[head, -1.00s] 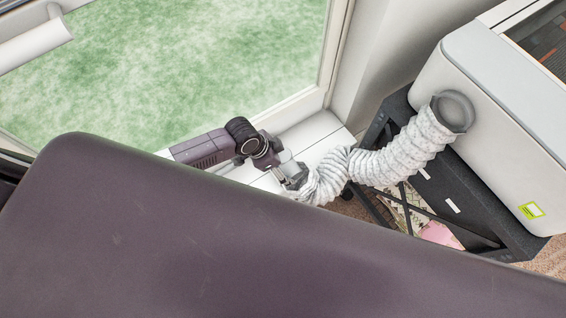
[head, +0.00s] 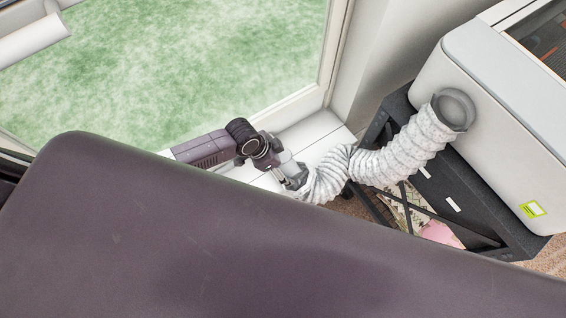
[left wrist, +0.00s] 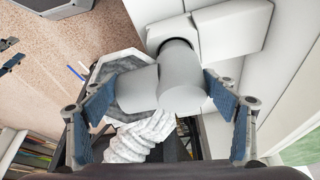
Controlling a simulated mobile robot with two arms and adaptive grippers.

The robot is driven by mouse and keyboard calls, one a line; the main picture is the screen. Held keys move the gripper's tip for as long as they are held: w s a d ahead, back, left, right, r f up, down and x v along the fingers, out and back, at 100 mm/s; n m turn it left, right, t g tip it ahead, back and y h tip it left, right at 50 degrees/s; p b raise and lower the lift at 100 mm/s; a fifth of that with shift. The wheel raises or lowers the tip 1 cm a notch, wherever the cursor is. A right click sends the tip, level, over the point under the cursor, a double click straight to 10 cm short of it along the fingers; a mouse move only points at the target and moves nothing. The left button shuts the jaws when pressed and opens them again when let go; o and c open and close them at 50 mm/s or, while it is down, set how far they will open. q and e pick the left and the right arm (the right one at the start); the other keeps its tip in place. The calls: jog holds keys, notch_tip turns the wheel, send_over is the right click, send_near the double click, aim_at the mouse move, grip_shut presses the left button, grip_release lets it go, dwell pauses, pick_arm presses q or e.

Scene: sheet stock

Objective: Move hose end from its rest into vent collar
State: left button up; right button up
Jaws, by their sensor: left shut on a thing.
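The pale ribbed hose (head: 405,150) runs from the white machine down to my left gripper (head: 292,176) at the window sill. In the left wrist view, my left gripper (left wrist: 168,112) has its blue-padded fingers on either side of the grey hose end (left wrist: 180,72) and is shut on it. The ribbed hose (left wrist: 138,140) hangs below it. A round collar (left wrist: 168,32) on a white panel lies just beyond the hose end and is partly covered by it. I cannot tell whether the hose end is inside the collar. My right gripper is not in view.
The white machine (head: 490,120) stands on a dark rack (head: 455,190) at the right. The window (head: 180,60) and its white frame are at the left and back. A pink item (head: 440,234) lies in the rack. Carpet (left wrist: 55,62) shows in the left wrist view.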

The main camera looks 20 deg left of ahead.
pick_arm(q)
jog(key=shift+f+b, duration=0.45)
jog(key=shift+f, duration=0.9)
dwell(1.9)
jog(key=shift+s+f, duration=0.2)
jog(key=shift+s, duration=0.05)
dwell(0.7)
jog(key=o, duration=1.3)
jog(key=shift+w, duration=0.15)
jog(key=shift+r, duration=0.1)
jog(key=shift+r, duration=0.15)
jog(key=shift+a+r+p, duration=0.1)
jog(key=shift+r+p, duration=0.1)
jog(key=shift+p, duration=0.2)
jog(key=p+v, duration=0.6)
jog(key=shift+a+r, duration=0.1)
jog(key=shift+r, duration=0.05)
